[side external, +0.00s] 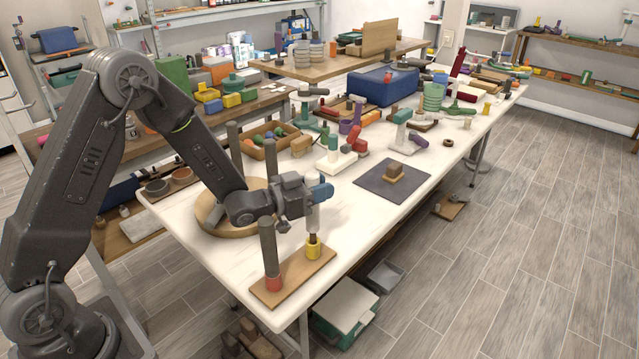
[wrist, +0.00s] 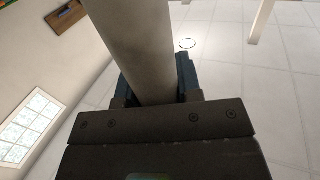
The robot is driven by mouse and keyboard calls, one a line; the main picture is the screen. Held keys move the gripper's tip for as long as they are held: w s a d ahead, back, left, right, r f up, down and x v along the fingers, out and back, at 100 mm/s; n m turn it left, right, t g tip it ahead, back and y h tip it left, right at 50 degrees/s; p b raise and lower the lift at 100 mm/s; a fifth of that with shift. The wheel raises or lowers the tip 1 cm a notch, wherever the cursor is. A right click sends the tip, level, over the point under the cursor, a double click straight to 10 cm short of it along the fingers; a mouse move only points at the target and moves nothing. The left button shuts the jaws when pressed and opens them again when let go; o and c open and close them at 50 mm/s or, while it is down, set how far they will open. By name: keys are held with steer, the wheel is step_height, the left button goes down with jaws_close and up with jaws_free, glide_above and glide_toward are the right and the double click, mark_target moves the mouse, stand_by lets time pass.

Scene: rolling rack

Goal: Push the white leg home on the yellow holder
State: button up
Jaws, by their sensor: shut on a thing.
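The white leg (side external: 313,218) stands about upright in my gripper (side external: 318,191), directly over the yellow holder (side external: 313,252). My gripper is shut around the upper part of the leg. A short dark brown piece (side external: 313,238) shows between the white part and the holder's rim; I cannot tell how deep it sits. The holder is fixed on a flat wooden board (side external: 293,275) at the table's near edge. In the wrist view the leg (wrist: 132,45) runs between the blue finger pads, which are partly hidden behind it.
A grey leg (side external: 268,245) stands in a red holder (side external: 273,284) on the same board, left of the white leg. A round wooden disc (side external: 207,217) with a grey post (side external: 234,150) lies behind my wrist. A dark mat (side external: 375,190) is to the right.

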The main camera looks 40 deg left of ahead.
steer(key=shift+f, duration=0.7)
steer(key=shift+f, duration=0.6)
steer(key=shift+f, duration=0.35)
steer(key=shift+f, duration=0.3)
steer(key=o, duration=1)
steer(key=shift+o, duration=0.2)
step_height(320, 180, up, 12)
steer(key=s+a+n+y, duration=0.3)
steer(key=a+y, duration=0.1)
steer(key=a, duration=0.6)
steer(key=s+a+n+y, duration=0.2)
steer(key=a+y, duration=0.3)
steer(key=a, duration=0.4)
steer(key=s+a+n+y, duration=0.3)
steer(key=a+n+y, duration=0.1)
steer(key=a, duration=0.6)
steer(key=shift+s+a+r+y, duration=0.3)
steer(key=shift+y, duration=0.1)
